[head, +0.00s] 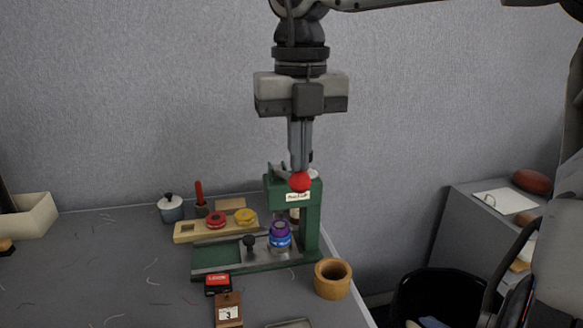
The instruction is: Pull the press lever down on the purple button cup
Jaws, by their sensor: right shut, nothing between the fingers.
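A green press (311,228) stands near the right end of the table. Its lever ends in a red ball knob (300,182) at the top front. The purple button cup (280,228) sits over a blue ring (280,242) on the press base, below the press head. My right gripper (299,168) comes down from above with its fingers shut, right at the red knob. I cannot tell whether the fingertips touch the knob or are just behind it. My left gripper is not in view.
A wooden tray (186,232) with a red button cup (216,219) and a yellow one (245,216) lies left of the press. A wooden cup (332,279) stands at the right front. A red and black box (217,284) lies in front. The table's left part is mostly clear.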

